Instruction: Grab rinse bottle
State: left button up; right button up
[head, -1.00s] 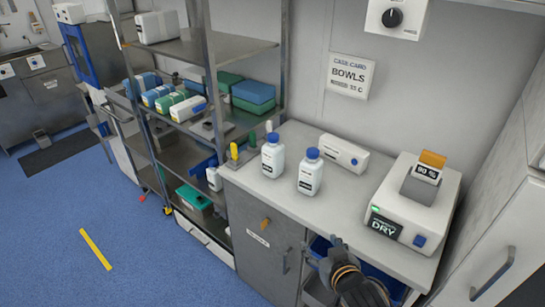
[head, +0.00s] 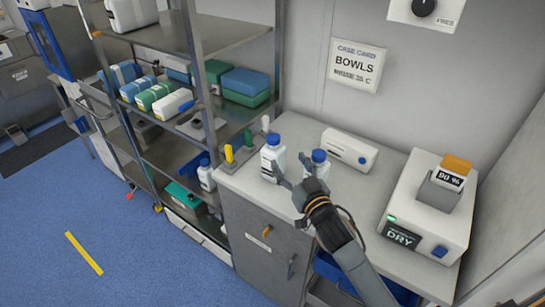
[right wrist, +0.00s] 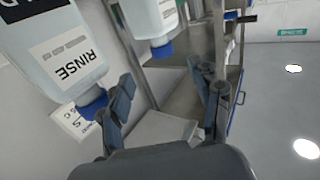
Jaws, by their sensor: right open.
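The rinse bottle, white with a blue cap, stands on the counter as the right one of two alike bottles (head: 319,169); the gripper partly hides it. In the right wrist view it appears upside down at the upper left with its RINSE label (right wrist: 68,62) readable. The other bottle (head: 272,158) stands to its left and also shows in the right wrist view (right wrist: 152,18). My right gripper (head: 290,170) is open and empty, in front of the bottles in the head view. In the right wrist view the rinse bottle lies left of the fingers, not between them. My left gripper is not in view.
A white box (head: 349,150) lies behind the bottles. A DRY device (head: 425,212) stands at the counter's right. A holder with yellow and green handles (head: 238,150) is at the left edge, beside the metal shelf rack (head: 190,38). Bare counter (head: 365,190) lies between bottles and device.

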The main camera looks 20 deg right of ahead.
aim_at(276, 144)
jog(key=w, duration=0.3)
jog(key=shift+w+a, duration=0.15)
jog(key=shift+w, duration=0.25)
jog(key=shift+w+a+p, duration=0.15)
jog(key=shift+w+p, duration=0.4)
jog(key=shift+w, duration=0.7)
jog(key=w, duration=0.1)
jog(key=w+p, duration=0.1)
jog(key=w, duration=0.2)
jog(key=shift+a, duration=0.25)
jog(key=shift+w, duration=0.4)
grip_shut()
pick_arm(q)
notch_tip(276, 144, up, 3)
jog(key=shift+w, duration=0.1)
pick_arm(e)
jog(key=shift+r, duration=0.1)
